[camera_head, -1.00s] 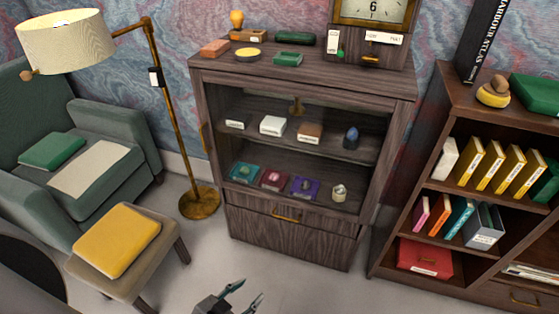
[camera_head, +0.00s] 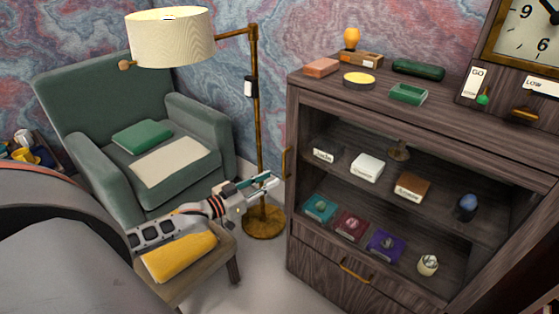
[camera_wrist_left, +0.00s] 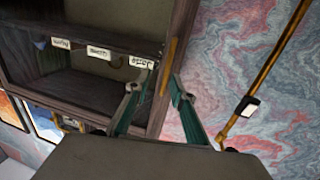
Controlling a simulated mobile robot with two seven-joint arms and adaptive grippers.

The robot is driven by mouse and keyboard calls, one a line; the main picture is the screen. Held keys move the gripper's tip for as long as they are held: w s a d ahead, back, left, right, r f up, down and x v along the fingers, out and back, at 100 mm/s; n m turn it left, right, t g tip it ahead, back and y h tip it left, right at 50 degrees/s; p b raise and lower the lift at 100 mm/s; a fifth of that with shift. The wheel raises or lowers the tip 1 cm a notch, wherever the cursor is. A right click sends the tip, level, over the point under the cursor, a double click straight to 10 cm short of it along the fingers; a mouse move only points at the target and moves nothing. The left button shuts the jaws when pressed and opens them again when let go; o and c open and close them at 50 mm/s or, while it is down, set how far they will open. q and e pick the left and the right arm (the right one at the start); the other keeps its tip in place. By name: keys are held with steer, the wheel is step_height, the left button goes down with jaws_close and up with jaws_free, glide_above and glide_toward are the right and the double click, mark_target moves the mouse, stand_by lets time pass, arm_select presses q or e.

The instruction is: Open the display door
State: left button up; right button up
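The display cabinet (camera_head: 390,104) is dark wood with a glazed front door (camera_head: 400,215) that looks shut. Its upright brass handle (camera_head: 285,163) is on the door's left edge. My left gripper (camera_head: 274,182) is just left of this handle in the head view, fingers pointing at the cabinet. In the left wrist view the teal-sided fingers (camera_wrist_left: 157,84) are spread and empty. The brass handle (camera_wrist_left: 167,64) shows between and slightly beyond the fingertips there; I cannot tell whether they touch it. My right gripper is not in view.
A floor lamp (camera_head: 258,150) stands close behind my left gripper, with its round base on the floor. A green armchair (camera_head: 75,95) and a stool with a yellow cushion (camera_head: 180,257) are left. Small items stand on the cabinet top and shelves.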

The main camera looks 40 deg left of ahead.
mark_target(283, 166)
arm_select(q)
steer(key=w, duration=0.2)
steer(key=w+r, duration=0.1)
steer(key=w, duration=0.2)
steer(key=w+b, duration=0.1)
steer(key=w, duration=0.2)
steer(key=shift+w+d+r, duration=0.2)
steer(key=shift+d, duration=0.15)
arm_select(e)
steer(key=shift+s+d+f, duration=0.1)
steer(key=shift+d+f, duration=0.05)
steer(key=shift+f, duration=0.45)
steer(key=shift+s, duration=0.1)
arm_select(q)
steer(key=c, duration=0.6)
jaws_close()
steer(key=shift+s, duration=0.1)
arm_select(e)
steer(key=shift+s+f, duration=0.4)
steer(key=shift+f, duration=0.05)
